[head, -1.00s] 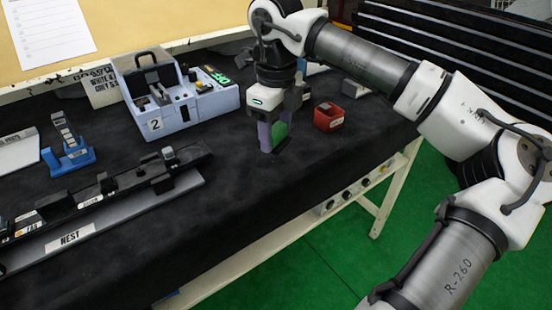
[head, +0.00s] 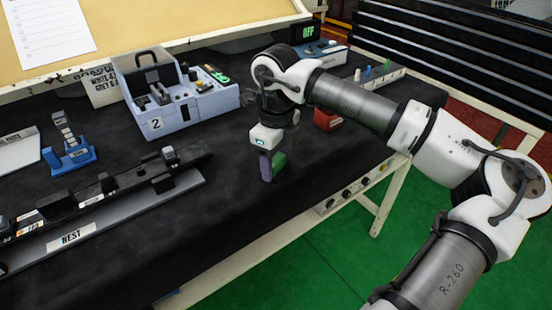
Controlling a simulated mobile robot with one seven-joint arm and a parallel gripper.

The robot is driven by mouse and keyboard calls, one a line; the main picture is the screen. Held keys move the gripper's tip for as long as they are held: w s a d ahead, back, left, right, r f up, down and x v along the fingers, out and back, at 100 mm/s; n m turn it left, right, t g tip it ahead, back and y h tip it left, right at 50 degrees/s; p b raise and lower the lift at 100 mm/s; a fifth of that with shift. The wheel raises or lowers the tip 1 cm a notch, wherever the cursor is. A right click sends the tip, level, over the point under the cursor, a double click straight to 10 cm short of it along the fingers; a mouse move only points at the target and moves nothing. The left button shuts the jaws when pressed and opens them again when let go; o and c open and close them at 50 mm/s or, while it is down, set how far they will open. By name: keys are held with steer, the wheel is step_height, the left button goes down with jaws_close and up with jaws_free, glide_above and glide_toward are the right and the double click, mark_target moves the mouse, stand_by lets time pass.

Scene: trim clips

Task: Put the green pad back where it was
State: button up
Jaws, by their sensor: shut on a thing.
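My gripper (head: 267,178) points down over the black mat, right of the middle of the table and near its front edge. It is shut on the green pad (head: 279,161). The pad shows as a green face at the right side of the jaws, beside a purple-grey finger. The rest of the pad is hidden by the finger. I cannot tell whether the pad touches the mat.
A red bin (head: 326,120) stands behind the gripper, partly hidden by my arm. A two-marked machine (head: 180,108), a blue stand (head: 70,157) and a long rail labelled NEST (head: 130,207) are to the left. The mat around the gripper is clear.

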mark_target(276, 160)
steer(key=o, duration=1)
steer(key=shift+o, duration=0.2)
step_height(276, 160, up, 12)
steer(key=shift+r, duration=0.15)
